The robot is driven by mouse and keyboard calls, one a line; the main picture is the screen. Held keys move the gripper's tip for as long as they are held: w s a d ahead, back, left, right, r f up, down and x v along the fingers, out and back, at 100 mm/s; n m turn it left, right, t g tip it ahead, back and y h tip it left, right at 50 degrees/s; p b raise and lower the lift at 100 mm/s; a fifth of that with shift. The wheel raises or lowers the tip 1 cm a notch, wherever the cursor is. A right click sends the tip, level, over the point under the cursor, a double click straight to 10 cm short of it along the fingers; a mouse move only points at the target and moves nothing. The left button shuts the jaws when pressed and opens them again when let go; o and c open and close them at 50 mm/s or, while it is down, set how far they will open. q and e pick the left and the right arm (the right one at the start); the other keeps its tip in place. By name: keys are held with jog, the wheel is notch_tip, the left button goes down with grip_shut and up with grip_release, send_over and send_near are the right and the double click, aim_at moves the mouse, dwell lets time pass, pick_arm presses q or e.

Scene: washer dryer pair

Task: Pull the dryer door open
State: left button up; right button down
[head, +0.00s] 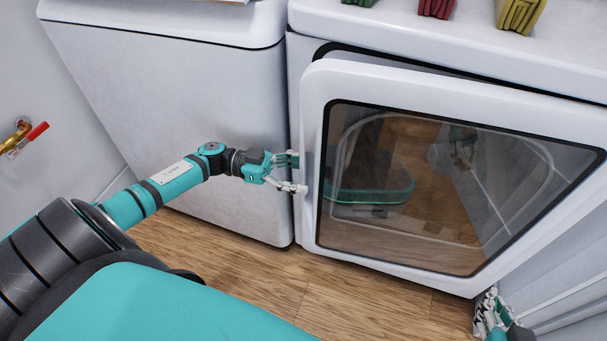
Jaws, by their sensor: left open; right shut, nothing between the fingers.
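The dryer (560,62) is the white machine on the right. Its white-framed door (311,130) has a large dark-edged window (420,190). The door stands ajar, with its left side out from the body and a dark gap showing along the top. My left gripper (298,174) is open at the door's left edge, its fingertips at or very near that edge. I cannot tell whether they touch it or what lies behind it. My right gripper (488,306) is low at the bottom right, below the door, shut and empty, partly cut off by the frame.
A white washer (180,100) stands close on the left. A brass tap with a red handle (28,138) is on the left wall. Folded teal (358,2), red (437,8) and yellow (519,14) cloths lie on the dryer top. Wooden floor (240,250) is clear in front.

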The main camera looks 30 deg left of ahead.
pick_arm(q)
jog(key=shift+w+d, duration=0.1)
jog(key=shift+d, duration=0.2)
grip_shut()
dwell(0.4)
